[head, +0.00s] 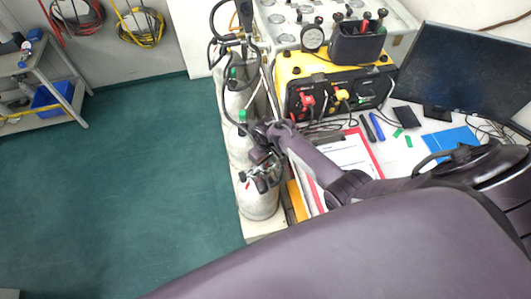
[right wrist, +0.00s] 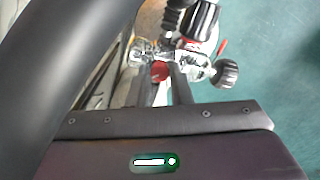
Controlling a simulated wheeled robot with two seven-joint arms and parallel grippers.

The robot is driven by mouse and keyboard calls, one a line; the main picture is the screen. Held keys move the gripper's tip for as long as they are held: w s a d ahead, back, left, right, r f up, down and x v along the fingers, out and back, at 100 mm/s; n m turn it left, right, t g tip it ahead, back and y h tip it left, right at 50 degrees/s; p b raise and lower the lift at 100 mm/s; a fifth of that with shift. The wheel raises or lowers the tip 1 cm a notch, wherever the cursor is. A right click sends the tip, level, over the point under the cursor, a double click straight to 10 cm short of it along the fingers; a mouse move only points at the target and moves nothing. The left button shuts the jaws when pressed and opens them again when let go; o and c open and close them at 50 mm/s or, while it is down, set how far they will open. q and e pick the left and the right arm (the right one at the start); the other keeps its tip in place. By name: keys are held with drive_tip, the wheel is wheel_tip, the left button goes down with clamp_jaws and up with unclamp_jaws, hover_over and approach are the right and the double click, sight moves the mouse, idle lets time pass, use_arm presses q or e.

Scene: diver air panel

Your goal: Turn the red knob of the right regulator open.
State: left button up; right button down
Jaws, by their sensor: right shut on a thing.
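The regulator (head: 258,178) sits on top of the nearest grey cylinder (head: 259,207), left of the table. My right gripper (head: 262,152) reaches it from the right, and the arm partly hides it. In the right wrist view, the red knob (right wrist: 160,72) lies between the two dark fingertips of my right gripper (right wrist: 163,80), which are shut on it. The regulator body with its black parts (right wrist: 203,18) is just beyond. A black ribbed knob (right wrist: 225,72) and a small red piece (right wrist: 221,47) are to the right. My left gripper is not in view.
More grey cylinders (head: 236,105) with black hoses stand behind the nearest one. The table at right holds a yellow panel case (head: 290,70), a clipboard (head: 352,155), markers and a monitor (head: 462,70). Green floor (head: 140,180) is open at left.

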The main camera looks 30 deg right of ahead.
drive_tip(key=n, duration=0.3)
drive_tip(key=shift+n, duration=0.4)
drive_tip(key=n, duration=0.2)
drive_tip(key=shift+n, duration=0.4)
drive_tip(key=n, duration=0.3)
drive_tip(key=shift+n+b, duration=0.5)
drive_tip(key=shift+n, duration=1.1)
drive_tip(key=c, duration=1.6)
unclamp_jaws()
wheel_tip(320, 180, up, 8)
drive_tip(key=shift+f+p, duration=0.1)
drive_tip(key=shift+p, duration=0.65)
